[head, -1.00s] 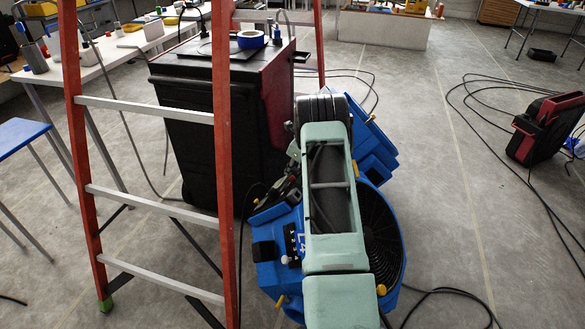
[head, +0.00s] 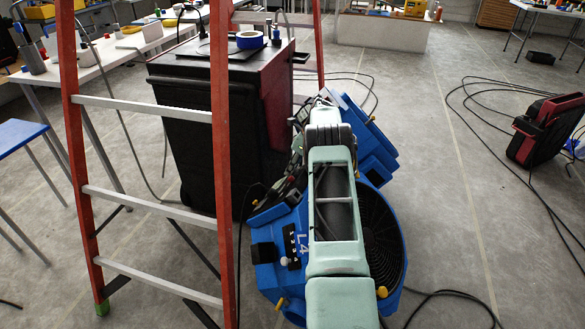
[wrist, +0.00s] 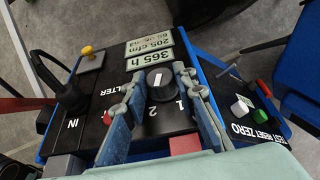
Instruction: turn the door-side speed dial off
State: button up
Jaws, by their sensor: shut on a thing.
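In the wrist view, a round black speed dial (wrist: 157,90) with a white pointer line sits on a black panel. The numerals 1 and 2 are printed on the panel on the side nearer the camera. My gripper (wrist: 160,78) has one finger on each side of the dial and is shut on it. The pointer lies slanted across the dial's top; any "off" mark is not readable. In the head view, my arm covers much of the blue machine (head: 262,240), and the dial held by my gripper cannot be made out there.
A second blue machine (head: 375,150) stands behind the first. An orange ladder (head: 222,180) and black cart (head: 185,140) stand left. Cables cross the floor; the right floor is mostly open.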

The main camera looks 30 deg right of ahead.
jog(key=o, duration=1.2)
jog(key=shift+c, duration=0.2)
jog(key=v, duration=1.2)
jog(key=shift+w+r, duration=0.1)
